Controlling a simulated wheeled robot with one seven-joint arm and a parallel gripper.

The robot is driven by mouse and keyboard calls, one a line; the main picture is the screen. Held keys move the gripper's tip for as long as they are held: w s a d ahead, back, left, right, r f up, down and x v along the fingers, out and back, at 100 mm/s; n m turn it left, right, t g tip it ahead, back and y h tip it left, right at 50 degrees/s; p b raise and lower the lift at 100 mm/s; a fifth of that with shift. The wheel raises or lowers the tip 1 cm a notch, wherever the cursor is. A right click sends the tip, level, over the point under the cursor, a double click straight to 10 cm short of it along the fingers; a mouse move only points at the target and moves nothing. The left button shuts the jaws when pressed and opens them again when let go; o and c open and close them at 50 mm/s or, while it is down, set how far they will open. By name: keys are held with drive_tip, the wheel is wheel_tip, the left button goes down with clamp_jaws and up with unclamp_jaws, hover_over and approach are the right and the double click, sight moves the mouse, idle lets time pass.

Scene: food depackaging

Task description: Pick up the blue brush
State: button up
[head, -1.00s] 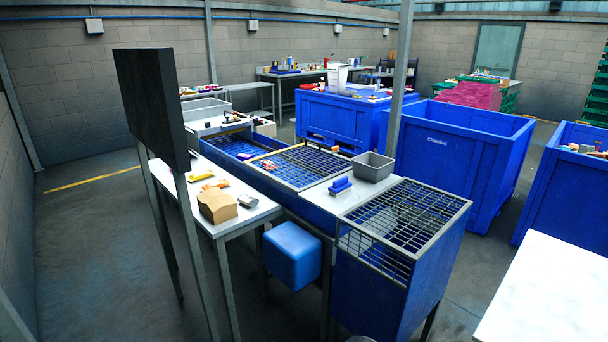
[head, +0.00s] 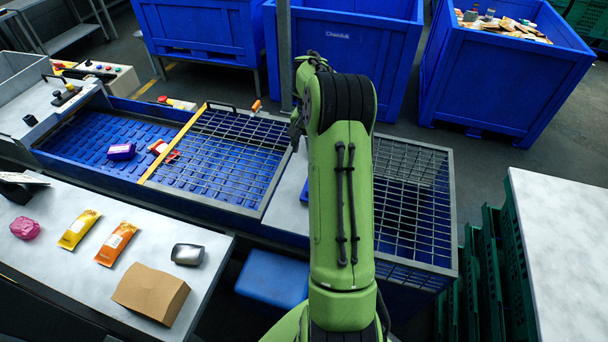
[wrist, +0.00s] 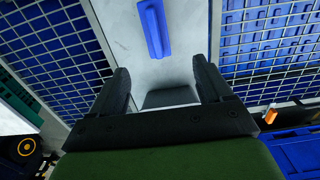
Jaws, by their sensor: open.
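The blue brush (wrist: 153,28) lies on a pale plate (wrist: 135,50) between two grids in the wrist view. In the head view a small blue edge of the brush (head: 304,192) shows on the pale plate (head: 287,200), the rest hidden behind my green arm. My gripper (wrist: 162,82) is open, with its two dark fingers spread apart and nothing held between them. The brush is ahead of the fingertips, toward the top of the wrist view, and apart from them. In the head view my arm hides most of my gripper.
Metal grids lie left (head: 215,155) and right (head: 415,195) of the plate. A side table (head: 60,275) holds a brown box (head: 150,292) and several packets. A blue stool (head: 272,277) stands below. Large blue bins (head: 375,50) are behind. A white table (head: 560,230) is at right.

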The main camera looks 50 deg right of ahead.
drive_tip(key=f, duration=0.4)
drive_tip(key=s+f, duration=0.1)
drive_tip(key=f, duration=0.4)
drive_tip(key=f+p, duration=0.1)
drive_tip(key=f, duration=0.4)
drive_tip(key=shift+s+a, duration=0.2)
drive_tip(key=shift+a, duration=0.05)
drive_tip(key=shift+w+d+f, duration=0.1)
drive_tip(key=shift+f, duration=0.15)
drive_tip(key=c, duration=1.2)
